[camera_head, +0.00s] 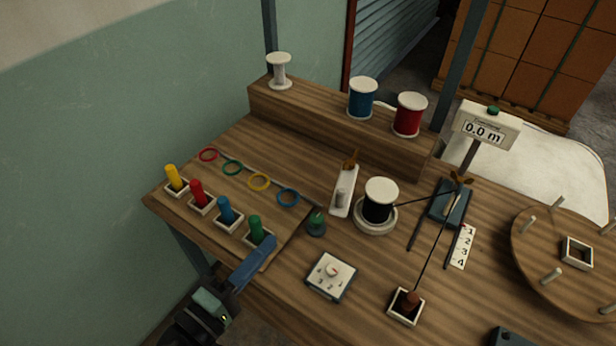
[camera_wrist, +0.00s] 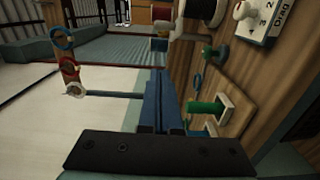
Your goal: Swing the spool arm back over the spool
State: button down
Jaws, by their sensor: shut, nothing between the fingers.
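The spool arm (camera_head: 345,188) is a white flat bar with an orange-brown piece at its far end. It lies beside the black spool (camera_head: 379,203), to its left, not over it. The spool stands upright with a white top and a white base, and a dark line leads off it to the right. The spool also shows at the top of the wrist view (camera_wrist: 204,12). My gripper (camera_head: 268,245) has blue fingers, closed together and empty, at the table's near left edge by the green peg (camera_head: 255,229). The fingers also show in the wrist view.
A drag dial box (camera_head: 331,275) and a green knob (camera_head: 316,223) stand between my gripper and the spool. Coloured pegs in square holders line the left edge. A wooden shelf (camera_head: 310,119) carries other spools. A round wooden wheel (camera_head: 560,245) is at right.

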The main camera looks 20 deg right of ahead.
jog(key=s+d+p+x, duration=0.1)
jog(key=s+p+x, duration=0.1)
jog(key=x, duration=1)
jog(key=shift+d, duration=0.7)
jog(key=shift+r, duration=0.1)
jog(key=shift+s+d+n+t+y, duration=0.3)
jog(key=shift+s+t, duration=0.05)
jog(key=shift+t, duration=0.15)
jog(key=shift+s+d, duration=0.1)
